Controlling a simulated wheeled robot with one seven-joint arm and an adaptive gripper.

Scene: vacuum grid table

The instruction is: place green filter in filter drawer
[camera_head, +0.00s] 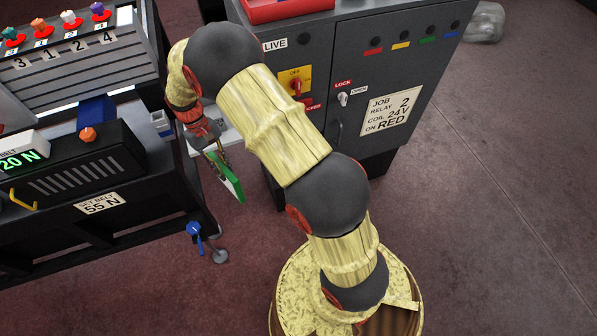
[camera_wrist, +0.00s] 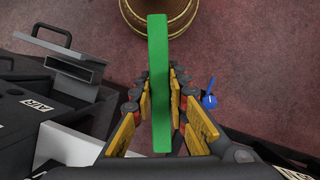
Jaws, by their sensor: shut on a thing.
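The green filter (camera_head: 229,181) is a thin flat panel with a bright green face and a pale edge in the head view. In the wrist view the green filter (camera_wrist: 159,90) stands edge-on between the yellow-padded fingers. My gripper (camera_head: 219,158) is shut on it and holds it in the air, beside the right end of the black bench and above the floor. I cannot tell for certain which part is the filter drawer. A grey open-fronted box with a handle (camera_wrist: 75,68) shows at the upper left of the wrist view and may be it.
A dark cabinet (camera_head: 350,70) with switches stands behind my arm. The black bench (camera_head: 95,235) on the left carries a louvred box (camera_head: 70,175) and displays. A blue valve handle (camera_head: 194,230) juts from its side. A white panel (camera_wrist: 65,145) lies near my gripper. Open floor is at right.

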